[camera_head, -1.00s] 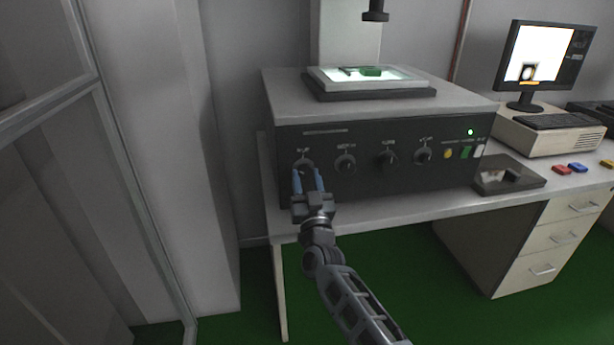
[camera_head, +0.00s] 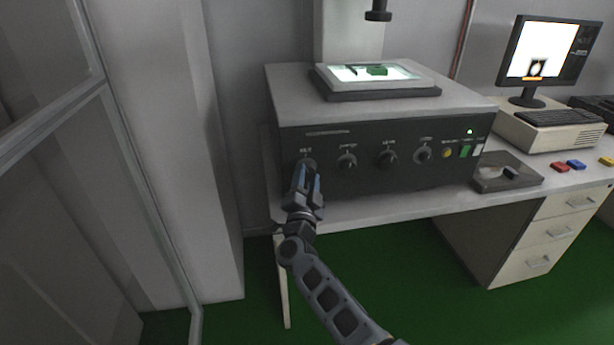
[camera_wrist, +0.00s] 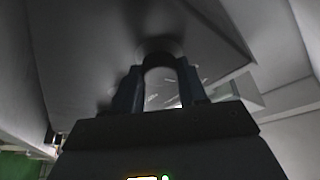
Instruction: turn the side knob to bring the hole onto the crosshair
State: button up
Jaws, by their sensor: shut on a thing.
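My gripper (camera_head: 306,172) is shut on the leftmost knob (camera_head: 306,161) of the machine's dark front panel. In the wrist view, the gripper (camera_wrist: 160,72) has one finger on each side of the dark round knob (camera_wrist: 160,48). The fingers hide much of the knob and its pointer. On top of the machine, a lit stage (camera_head: 420,84) bears a green part (camera_head: 377,71). The hole and crosshair are too small to tell apart.
A dark tray (camera_head: 490,184) and small coloured blocks (camera_head: 576,165) lie on the desk. A glazed frame stands at left.

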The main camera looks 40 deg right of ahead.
jog(key=shift+m, duration=0.3)
jog(key=o, duration=1.1)
jog(key=shift+c, duration=0.2)
jog(key=v, duration=0.8)
jog(key=shift+w, duration=0.1)
